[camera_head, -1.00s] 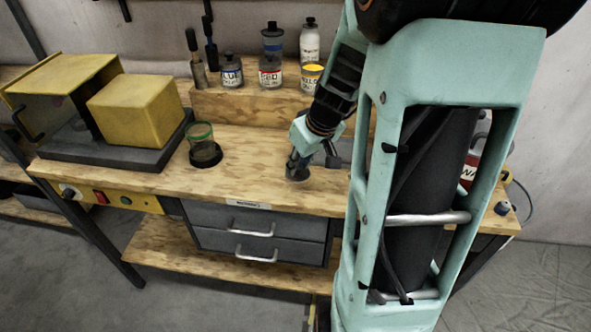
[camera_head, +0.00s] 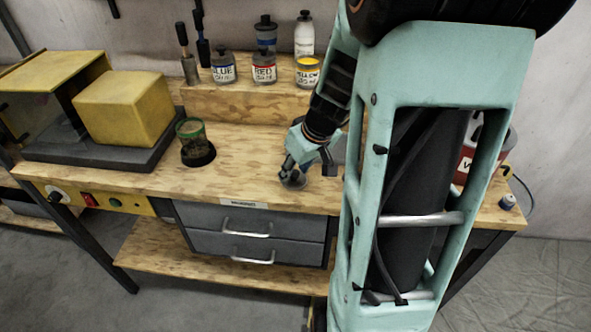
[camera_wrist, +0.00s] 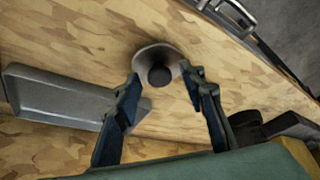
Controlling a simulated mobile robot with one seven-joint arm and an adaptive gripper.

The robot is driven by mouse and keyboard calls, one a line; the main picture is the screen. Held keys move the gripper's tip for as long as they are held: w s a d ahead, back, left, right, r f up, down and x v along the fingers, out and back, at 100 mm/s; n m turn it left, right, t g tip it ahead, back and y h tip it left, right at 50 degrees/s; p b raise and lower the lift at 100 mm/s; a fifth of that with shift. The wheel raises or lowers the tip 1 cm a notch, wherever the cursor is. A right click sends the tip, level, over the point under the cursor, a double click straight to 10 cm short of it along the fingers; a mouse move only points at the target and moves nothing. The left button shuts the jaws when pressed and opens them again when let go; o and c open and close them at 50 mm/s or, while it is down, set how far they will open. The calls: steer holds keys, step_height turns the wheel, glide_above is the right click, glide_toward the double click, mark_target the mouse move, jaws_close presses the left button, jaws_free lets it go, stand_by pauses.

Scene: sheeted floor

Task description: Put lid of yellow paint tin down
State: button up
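The lid (camera_wrist: 147,55) is a round grey disc with a dark knob; in the wrist view it lies on the wooden bench top. It also shows in the head view (camera_head: 293,182), partly covered by the fingers. My gripper (camera_wrist: 160,76) is open, its two blue-grey fingers apart on either side of the knob with visible gaps. In the head view my gripper (camera_head: 303,170) is low over the bench. The yellow paint tin (camera_head: 307,73) stands on the raised shelf behind, its top open and showing yellow paint.
Blue (camera_head: 223,69) and red (camera_head: 263,70) labelled tins stand on the shelf beside the yellow one. A green-rimmed glass (camera_head: 192,141) sits left of my gripper. A grey tray (camera_wrist: 60,95) lies close to the lid. Bench between glass and lid is clear.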

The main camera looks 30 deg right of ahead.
steer(key=shift+r+p, duration=0.25)
steer(key=shift+p, duration=0.1)
steer(key=p+v, duration=0.5)
steer(key=v, duration=0.6)
steer(key=shift+r+p, duration=0.4)
steer(key=shift+s, duration=0.1)
